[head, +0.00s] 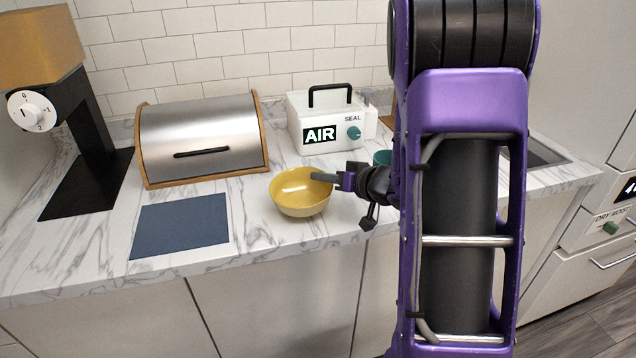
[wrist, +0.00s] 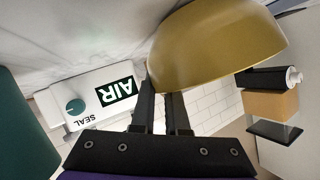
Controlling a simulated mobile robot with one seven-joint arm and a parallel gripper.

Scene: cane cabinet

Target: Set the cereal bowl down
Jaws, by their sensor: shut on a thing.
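The cereal bowl (head: 299,192) is yellow and upright, near the front edge of the marble counter in the head view. My gripper (head: 339,180) comes from the right and is shut on the bowl's right rim. In the wrist view the bowl (wrist: 218,45) fills the top right, and the two dark fingers of my gripper (wrist: 162,88) reach its edge. I cannot tell whether the bowl's base touches the counter or hangs just above it.
A blue mat (head: 180,225) lies bare to the bowl's left. Behind stand a steel bread box (head: 203,135) and a white AIR SEAL machine (head: 325,122). A teal object (head: 382,158) is partly hidden by my arm. A coffee grinder (head: 75,125) stands far left.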

